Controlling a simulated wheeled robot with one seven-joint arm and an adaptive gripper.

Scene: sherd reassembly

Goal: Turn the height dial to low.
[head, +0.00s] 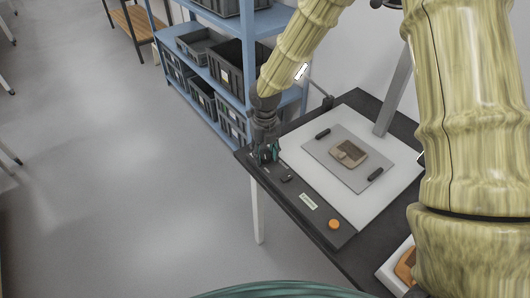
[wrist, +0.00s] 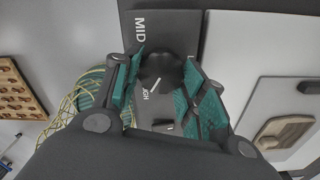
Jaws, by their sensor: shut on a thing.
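The height dial (wrist: 160,69) is a round dark knob on a dark panel, in the middle of the wrist view. Its white pointer mark slants down and left, close to a partly hidden label whose end reads "GH". The label "MID" (wrist: 139,30) is above and left of the dial. My gripper (wrist: 163,73) has its teal-padded fingers on either side of the dial and is shut on it. In the head view my gripper (head: 265,153) is at the left end of the front panel (head: 322,221); the dial is hidden there. No "low" label is readable.
On the panel are a small black control (head: 286,179), a white label (head: 308,201) and an orange button (head: 334,224). Behind it, a grey plate (head: 325,154) with dark handles bears a brown sherd (head: 348,153). A blue shelf (head: 262,22) with bins stands behind. Left floor is open.

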